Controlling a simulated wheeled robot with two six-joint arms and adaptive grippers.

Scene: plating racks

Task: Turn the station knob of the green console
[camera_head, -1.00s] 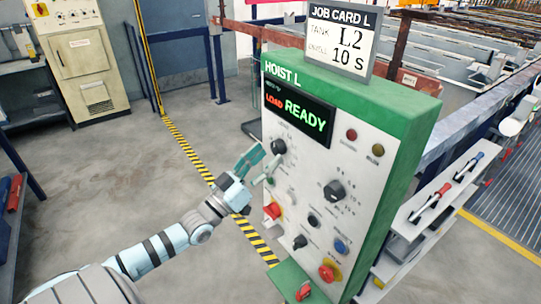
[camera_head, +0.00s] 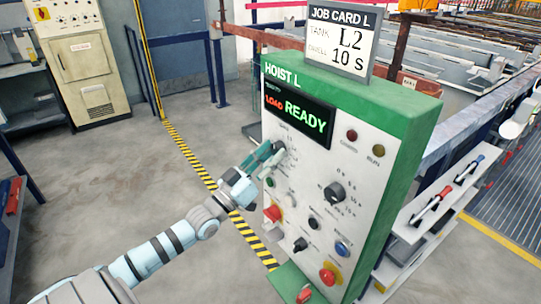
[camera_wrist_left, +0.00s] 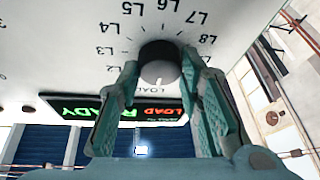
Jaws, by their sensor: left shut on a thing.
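The green console (camera_head: 420,120) stands upright with a white face and a green frame. Its station knob (camera_wrist_left: 160,66) is black and round, ringed by marks LOAD and several L numbers. The knob's white pointer line faces the LOAD mark. My left gripper (camera_head: 278,150) is at the upper left of the console face. In the wrist view its two teal fingers (camera_wrist_left: 160,72) stand on either side of the knob, shut on it. In the head view the fingers mostly hide the knob. My right gripper is not in view.
The display (camera_head: 298,117) reads LOAD in red and READY in green. A job card (camera_head: 340,42) on top reads tank L2, 10 S. Below are another black knob (camera_head: 334,192), buttons and a red emergency button (camera_head: 272,213). Open floor lies to the left.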

